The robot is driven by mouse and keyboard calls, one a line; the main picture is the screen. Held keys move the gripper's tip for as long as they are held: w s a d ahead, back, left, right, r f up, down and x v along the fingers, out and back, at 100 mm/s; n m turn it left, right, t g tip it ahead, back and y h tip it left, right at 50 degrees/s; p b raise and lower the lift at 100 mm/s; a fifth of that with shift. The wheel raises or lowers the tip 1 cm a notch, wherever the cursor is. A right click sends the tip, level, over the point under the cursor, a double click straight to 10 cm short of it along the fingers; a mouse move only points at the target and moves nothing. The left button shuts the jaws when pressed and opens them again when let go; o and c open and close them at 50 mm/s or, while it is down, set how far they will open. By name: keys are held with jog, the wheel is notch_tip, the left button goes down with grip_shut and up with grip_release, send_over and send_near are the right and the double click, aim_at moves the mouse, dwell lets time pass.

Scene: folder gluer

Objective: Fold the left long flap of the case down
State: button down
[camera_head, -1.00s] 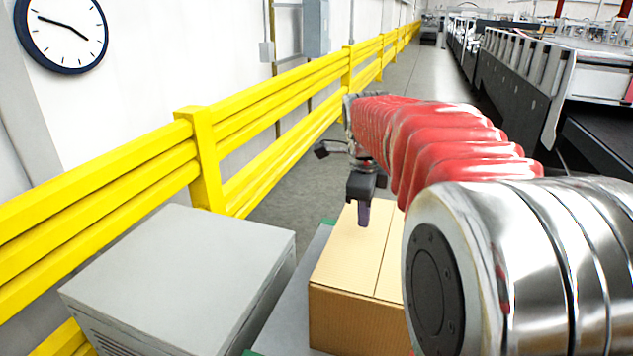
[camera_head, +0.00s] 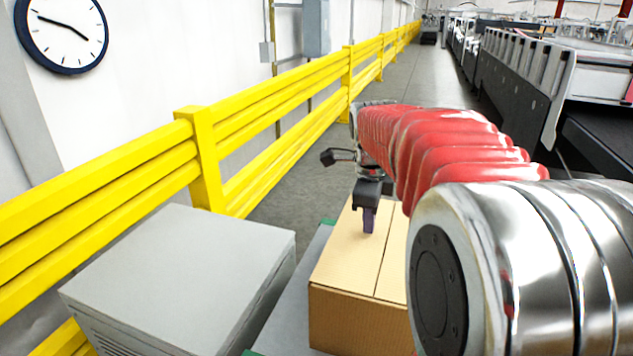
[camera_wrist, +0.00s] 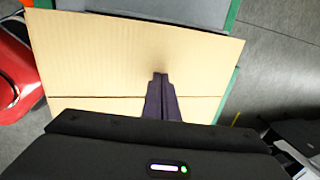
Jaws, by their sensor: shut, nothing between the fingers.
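The case (camera_head: 355,322) is a tan cardboard box on a grey surface with green edges, partly hidden behind my arm. Its left long flap (camera_head: 335,258) lies flat or nearly flat across the top, with a straight seam on its right side. The same flap fills the upper middle of the wrist view (camera_wrist: 95,60). My gripper (camera_head: 368,231) is shut and empty, its dark fingers pointing down over the left flap near the seam. Its fingertips also show in the wrist view (camera_wrist: 160,76), over the flap. They are at or very close to the cardboard; I cannot tell if they touch.
A grey cabinet (camera_head: 190,275) stands left of the case, beside the yellow guard rail (camera_head: 205,160). The grey support surface (camera_head: 297,310) shows between cabinet and case. Machinery (camera_head: 520,85) runs along the right. The floor (camera_head: 395,85) beyond is clear.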

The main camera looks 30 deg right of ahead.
notch_tip(320, 180, up, 9)
jog(key=shift+f, duration=0.15)
dwell(0.7)
jog(key=shift+a, duration=0.1)
dwell(0.6)
jog(key=s+a+f+n, duration=0.1)
jog(key=s+a+n, duration=0.1)
jog(key=a+n, duration=0.2)
jog(key=s+a+f+n+t, duration=0.1)
jog(key=s+a+n, duration=0.1)
jog(key=a+n, duration=0.2)
jog(key=s+a+f+n+t, duration=0.1)
jog(key=s+a+n, duration=0.2)
jog(key=a+n, duration=0.1)
jog(key=shift+s+a+n+y, duration=0.1)
jog(key=shift+a+n+y, duration=0.25)
jog(key=shift+a, duration=0.35)
jog(key=s+a+f+n+t+y, duration=0.1)
jog(key=s+a+f+n, duration=0.8)
jog(key=n, duration=0.5)
jog(key=shift+s+a+t, duration=0.3)
jog(key=shift+s+a, duration=0.05)
jog(key=shift+s, duration=0.2)
